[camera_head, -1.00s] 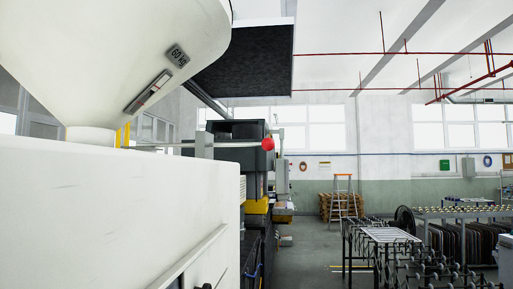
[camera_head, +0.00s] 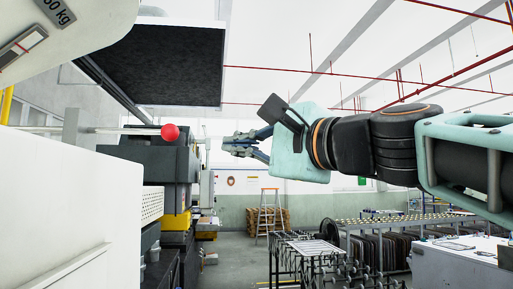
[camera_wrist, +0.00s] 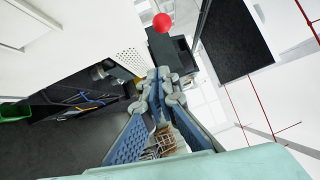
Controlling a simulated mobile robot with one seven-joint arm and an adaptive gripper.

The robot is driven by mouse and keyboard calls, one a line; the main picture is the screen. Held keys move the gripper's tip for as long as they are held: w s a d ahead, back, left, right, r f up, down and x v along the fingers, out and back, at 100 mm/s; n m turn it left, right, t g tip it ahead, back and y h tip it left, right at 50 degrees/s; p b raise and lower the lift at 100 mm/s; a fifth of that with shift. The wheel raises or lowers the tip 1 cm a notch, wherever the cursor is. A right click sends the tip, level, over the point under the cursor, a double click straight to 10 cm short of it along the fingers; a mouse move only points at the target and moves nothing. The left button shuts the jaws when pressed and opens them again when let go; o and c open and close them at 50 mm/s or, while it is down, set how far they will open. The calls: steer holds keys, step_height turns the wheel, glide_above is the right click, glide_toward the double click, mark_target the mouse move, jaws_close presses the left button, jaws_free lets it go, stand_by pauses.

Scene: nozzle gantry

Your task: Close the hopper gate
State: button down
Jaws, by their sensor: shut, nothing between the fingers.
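The hopper (camera_head: 75,25) is a cream cone at the upper left in the head view, with its lower part out of the picture. A thin rod with a red ball knob (camera_head: 170,132) sticks out to the right from beneath it, above the white machine housing (camera_head: 60,190). The gate plate itself is not visible. My gripper (camera_head: 228,144) is shut and empty, to the right of the knob and apart from it. In the wrist view the red knob (camera_wrist: 162,22) is at the top, beyond the fingertips (camera_wrist: 158,75).
A dark panel (camera_head: 165,62) hangs above the rod. A black machine unit (camera_head: 150,165) stands behind the knob. Racks (camera_head: 315,250) and an orange ladder (camera_head: 268,210) stand farther back. The space between my gripper and the knob looks clear.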

steer(key=w+a+r+p, duration=0.3)
steer(key=w+a, duration=0.4)
steer(key=a, duration=0.4)
steer(key=shift+p, duration=0.6)
steer(key=shift+s+r, duration=0.1)
steer(key=shift+r, duration=0.05)
